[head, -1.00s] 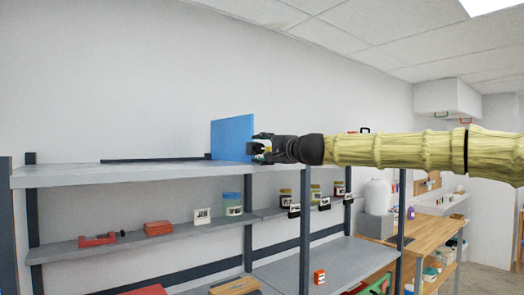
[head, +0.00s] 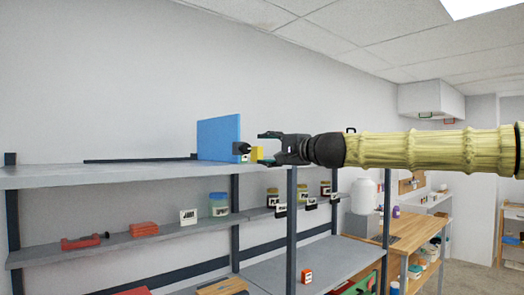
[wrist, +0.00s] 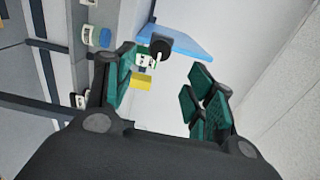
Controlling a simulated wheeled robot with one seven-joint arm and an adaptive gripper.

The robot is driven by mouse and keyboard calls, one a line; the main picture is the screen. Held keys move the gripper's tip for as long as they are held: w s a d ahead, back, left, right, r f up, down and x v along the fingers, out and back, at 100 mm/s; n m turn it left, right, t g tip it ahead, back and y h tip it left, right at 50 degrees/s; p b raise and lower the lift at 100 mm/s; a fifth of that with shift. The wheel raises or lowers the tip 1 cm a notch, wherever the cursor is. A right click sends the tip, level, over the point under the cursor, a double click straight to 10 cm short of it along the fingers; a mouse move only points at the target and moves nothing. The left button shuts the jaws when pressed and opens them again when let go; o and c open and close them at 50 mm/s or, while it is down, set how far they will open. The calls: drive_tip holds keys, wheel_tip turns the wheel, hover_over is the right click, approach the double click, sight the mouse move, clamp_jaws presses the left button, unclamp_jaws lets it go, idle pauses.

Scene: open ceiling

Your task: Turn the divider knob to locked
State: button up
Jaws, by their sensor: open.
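The blue divider panel (head: 218,139) stands upright on the top shelf, and it also shows in the wrist view (wrist: 188,38). The black knob (head: 241,148) is at the panel's lower right edge. In the wrist view the knob (wrist: 161,44) has a white pointer, with a small green-and-white patch beside it. I cannot tell which setting it points to. A yellow block (head: 257,154) sits next to the knob. My gripper (head: 265,149) is open and empty, to the right of the knob and apart from it. Its green-padded fingers (wrist: 157,78) are spread wide in the wrist view.
The top shelf (head: 110,177) is mostly bare, with a dark rail (head: 140,159) along its back. The lower shelf holds a red tool (head: 82,242), red boxes (head: 144,229) and labelled jars (head: 219,204). A wooden workbench (head: 407,230) stands at right.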

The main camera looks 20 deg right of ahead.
drive_tip(key=shift+v, duration=1.1)
